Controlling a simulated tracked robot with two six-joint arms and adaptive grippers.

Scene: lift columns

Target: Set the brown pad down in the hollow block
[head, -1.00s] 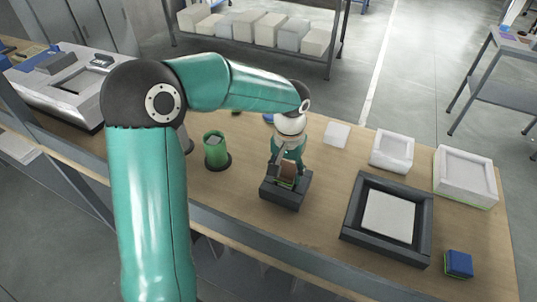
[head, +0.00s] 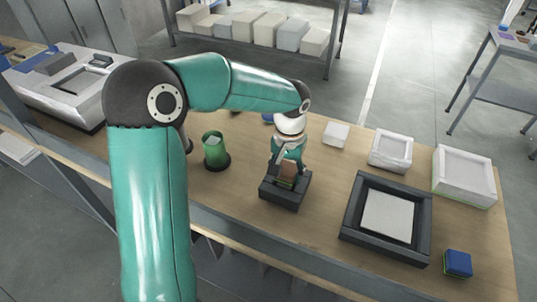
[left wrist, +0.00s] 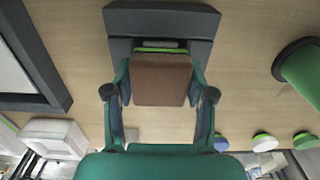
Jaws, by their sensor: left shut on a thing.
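The brown pad (head: 288,170) is held upright between the fingers of my left gripper (head: 284,160), which is shut on it. In the left wrist view the pad (left wrist: 162,80) sits between both fingers (left wrist: 160,92), with a green strip at its far end. The dark grey hollow block (head: 283,197) stands on the table directly beneath the pad. It also shows in the left wrist view (left wrist: 160,20), just beyond the pad. The pad's lower end is at the block's opening; how deep it sits is hard to tell. My right gripper is not in view.
A green cup (head: 214,152) stands left of the block. Bare wooden table lies between the block and frame.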

